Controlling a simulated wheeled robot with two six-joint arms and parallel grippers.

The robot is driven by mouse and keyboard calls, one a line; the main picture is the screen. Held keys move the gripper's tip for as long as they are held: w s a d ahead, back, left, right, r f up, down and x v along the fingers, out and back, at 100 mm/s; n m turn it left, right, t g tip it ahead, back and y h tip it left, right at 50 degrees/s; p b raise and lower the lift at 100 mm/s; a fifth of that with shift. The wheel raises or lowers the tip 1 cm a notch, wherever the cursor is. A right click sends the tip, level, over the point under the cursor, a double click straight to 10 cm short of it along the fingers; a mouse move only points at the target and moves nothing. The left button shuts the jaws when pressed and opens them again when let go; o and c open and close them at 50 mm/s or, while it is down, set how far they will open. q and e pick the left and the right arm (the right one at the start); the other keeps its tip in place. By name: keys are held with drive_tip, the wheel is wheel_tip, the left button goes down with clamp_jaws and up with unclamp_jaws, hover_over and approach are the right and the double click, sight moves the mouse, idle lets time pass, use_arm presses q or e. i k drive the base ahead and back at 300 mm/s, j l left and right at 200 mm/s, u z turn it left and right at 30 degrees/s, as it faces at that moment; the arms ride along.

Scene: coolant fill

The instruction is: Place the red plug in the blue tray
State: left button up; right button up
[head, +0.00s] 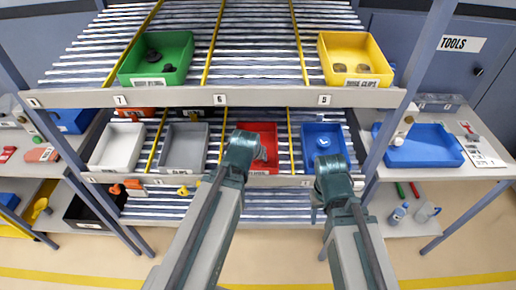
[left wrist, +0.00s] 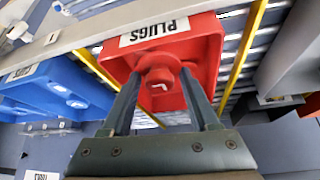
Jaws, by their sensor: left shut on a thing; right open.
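My left gripper (left wrist: 160,88) is shut on a red plug (left wrist: 159,67), a round red piece between its fingertips in the left wrist view. The plug is in front of the open red bin (left wrist: 203,45) labelled PLUGS. In the head view my left arm reaches to the red bin (head: 268,131) on the middle shelf and hides part of it; the plug is hard to make out there. The blue tray (head: 440,157) lies on the bench at the right and looks empty apart from its near left corner. My right gripper (head: 330,165) is open, in front of a small blue bin.
The small blue bin (head: 338,132) holds fittings. Grey (head: 184,163) and white (head: 117,147) bins stand left on the same shelf. Green (head: 172,49) and yellow (head: 381,55) bins stand above. A rack post (head: 405,95) stands between the shelf and the bench.

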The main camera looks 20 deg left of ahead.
sight(430, 147)
drive_tip(key=k, duration=0.5)
drive_tip(key=i+l+z, duration=0.1)
drive_tip(key=l+z, duration=0.15)
drive_tip(key=z, duration=0.15)
drive_tip(key=i+l+z, duration=0.1)
drive_tip(key=z, duration=0.3)
drive_tip(key=i+l+z, duration=0.2)
drive_tip(key=z, duration=0.2)
drive_tip(key=i+l+z, duration=0.2)
drive_tip(key=z, duration=0.25)
drive_tip(key=i+l, duration=0.15)
drive_tip(key=i, duration=0.35)
drive_tip(key=i+l+u, duration=0.1)
drive_tip(key=i+u, duration=0.3)
drive_tip(key=i+l+u, duration=0.2)
drive_tip(key=u, duration=0.2)
drive_tip(key=i+l+u, duration=0.25)
drive_tip(key=u, duration=0.2)
drive_tip(key=i+l+u, duration=0.2)
drive_tip(key=l+u, duration=0.2)
